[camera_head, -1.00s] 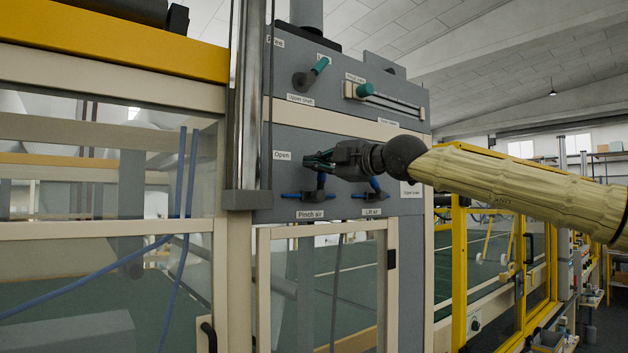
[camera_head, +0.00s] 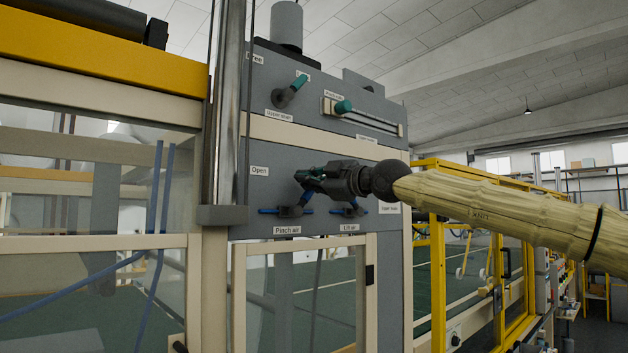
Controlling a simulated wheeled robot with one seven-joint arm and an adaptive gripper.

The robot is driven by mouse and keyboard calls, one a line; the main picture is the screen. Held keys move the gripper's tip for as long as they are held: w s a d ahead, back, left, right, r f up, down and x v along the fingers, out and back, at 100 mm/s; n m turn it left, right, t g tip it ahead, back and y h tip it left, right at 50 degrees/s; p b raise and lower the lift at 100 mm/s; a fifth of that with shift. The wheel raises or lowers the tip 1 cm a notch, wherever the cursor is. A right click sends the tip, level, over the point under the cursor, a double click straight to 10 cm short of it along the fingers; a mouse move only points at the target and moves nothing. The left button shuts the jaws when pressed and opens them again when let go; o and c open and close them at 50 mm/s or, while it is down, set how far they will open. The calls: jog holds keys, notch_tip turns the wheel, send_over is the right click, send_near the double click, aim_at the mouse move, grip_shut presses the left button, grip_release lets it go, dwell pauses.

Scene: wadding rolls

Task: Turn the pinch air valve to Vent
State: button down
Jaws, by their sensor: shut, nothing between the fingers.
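The pinch air valve (camera_head: 286,211) is a dark body with blue pipe ends on the grey panel, above the label "Pinch air" (camera_head: 287,231). Its short blue lever (camera_head: 304,198) rises from the body and leans up to the right. The lever's upper end is hidden behind or beside my fingers. My gripper (camera_head: 308,177) is shut with nothing between its fingers, just above and slightly right of the valve. Its green-tipped fingers point left. I cannot tell whether they touch the lever. An "Open" label (camera_head: 259,171) is up and left; no Vent label is readable.
The lift air valve (camera_head: 348,210) sits close by on the right, below my gripper. A green-handled lever (camera_head: 298,83) and a green-knobbed slider (camera_head: 343,107) are higher on the panel. A metal column (camera_head: 226,120) stands left; a yellow frame (camera_head: 437,270) stands right.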

aim_at(282, 168)
dwell(0.5)
jog(key=shift+s+a+r, duration=0.15)
jog(key=shift+a+r, duration=0.25)
jog(key=shift+s+a+r+b, duration=0.2)
jog(key=shift+s+a+r, duration=0.1)
jog(key=shift+a+r, duration=0.25)
jog(key=shift+s+a+r+b, duration=0.15)
jog(key=shift+s+a+r, duration=0.15)
jog(key=shift+a+r, duration=0.15)
jog(key=b+v, duration=0.2)
jog(key=v, duration=0.8)
jog(key=shift+f, duration=0.2)
jog(key=shift+d, duration=0.1)
